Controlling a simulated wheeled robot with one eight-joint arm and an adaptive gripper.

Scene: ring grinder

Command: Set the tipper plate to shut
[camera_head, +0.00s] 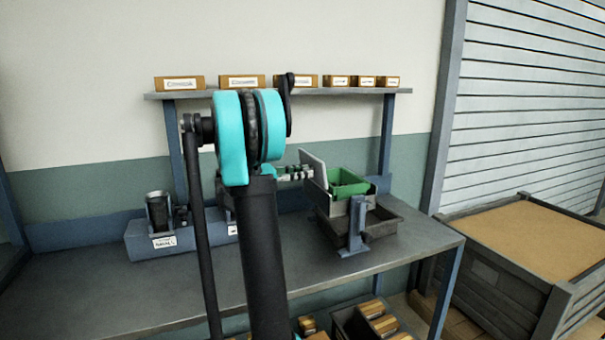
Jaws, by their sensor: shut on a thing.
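The tipper plate (314,169) is a flat grey plate at the left of a grey stand on the bench. It is steeply tilted, its top leaning left, beside a green bin (348,184). My arm's cyan joint and black links fill the middle of the view.
A grey machine housing (150,240) with a dark cup (157,210) stands at the bench's left. A shelf (300,92) with several boxes is above. A dark tray (385,222) lies under the bin. The bench top's front (110,295) is clear. A large crate (530,240) stands at right.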

